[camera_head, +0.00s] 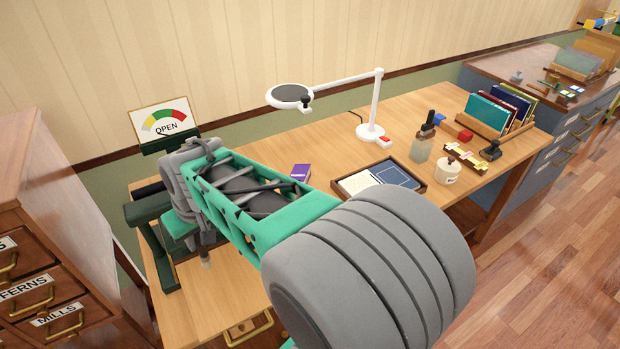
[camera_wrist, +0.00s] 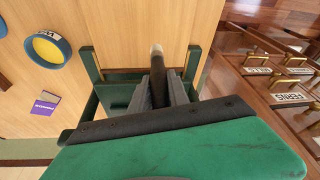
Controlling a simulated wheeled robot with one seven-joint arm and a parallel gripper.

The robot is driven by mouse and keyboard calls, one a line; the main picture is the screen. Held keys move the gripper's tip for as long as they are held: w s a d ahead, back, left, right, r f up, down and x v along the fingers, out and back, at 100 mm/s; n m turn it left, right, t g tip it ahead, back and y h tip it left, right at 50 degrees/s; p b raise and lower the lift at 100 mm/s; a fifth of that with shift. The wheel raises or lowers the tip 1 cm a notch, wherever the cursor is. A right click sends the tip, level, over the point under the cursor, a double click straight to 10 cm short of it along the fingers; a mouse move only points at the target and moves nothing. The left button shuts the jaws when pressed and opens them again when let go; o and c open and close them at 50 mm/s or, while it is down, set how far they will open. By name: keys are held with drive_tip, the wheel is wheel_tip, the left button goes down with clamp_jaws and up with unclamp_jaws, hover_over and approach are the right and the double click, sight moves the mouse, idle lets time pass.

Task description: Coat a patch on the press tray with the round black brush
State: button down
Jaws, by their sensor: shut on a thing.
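My gripper (camera_wrist: 160,88) is shut on a dark, round-handled brush (camera_wrist: 158,65) with a pale tip, in the wrist view. The brush tip (camera_head: 205,258) shows below my gripper in the head view, above or near the wooden desk; its height is unclear. The dark green press (camera_head: 160,250) stands at the desk's left end, and its frame (camera_wrist: 90,65) lies around the brush in the wrist view. No coated patch is visible.
A blue-rimmed round pot with yellow contents (camera_wrist: 47,48) and a purple box (camera_head: 301,172) are on the desk. Drawer cabinets (camera_head: 40,230) flank the left.

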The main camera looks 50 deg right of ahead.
drive_tip(key=s+d+m+t+y+p, duration=0.1)
drive_tip(key=s+d+m+p, duration=0.2)
drive_tip(key=d, duration=1)
drive_tip(key=s+d+m+t+p, duration=0.1)
drive_tip(key=s+d+p, duration=0.3)
drive_tip(key=d, duration=1)
drive_tip(key=f+b, duration=0.1)
drive_tip(key=f, duration=0.1)
drive_tip(key=f+b, duration=0.2)
drive_tip(key=f, duration=0.1)
drive_tip(key=shift+w+f, duration=0.35)
drive_tip(key=shift+a+f+b, duration=0.1)
drive_tip(key=shift+f+b, duration=0.5)
drive_tip(key=shift+b, duration=0.1)
wheel_tip(320, 180, up, 7)
drive_tip(key=p, duration=0.5)
